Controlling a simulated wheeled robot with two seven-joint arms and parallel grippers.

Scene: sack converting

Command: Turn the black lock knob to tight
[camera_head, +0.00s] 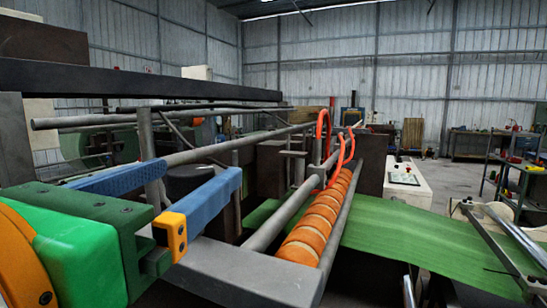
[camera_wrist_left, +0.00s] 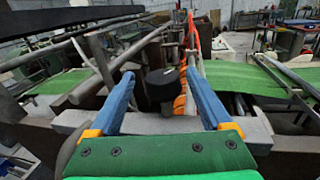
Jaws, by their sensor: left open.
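The black lock knob (camera_head: 188,178) is a dark round cylinder on the machine, partly hidden behind my left gripper in the head view. In the left wrist view the knob (camera_wrist_left: 162,84) shows ahead, between the lines of the two blue fingers. My left gripper (camera_head: 202,168) has a green body and two blue fingers spread wide apart. It also shows in the left wrist view (camera_wrist_left: 160,74), with a clear gap between each finger and the knob. I cannot tell how far the fingertips are from the knob in depth. My right gripper is not in view.
Orange rollers (camera_head: 313,222) and a grey beam (camera_head: 245,272) lie close to the right of the gripper. Grey rods (camera_head: 215,152) cross behind it, and red-orange hoses (camera_head: 341,158) hang further right. A green sheet (camera_head: 430,240) runs off to the right.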

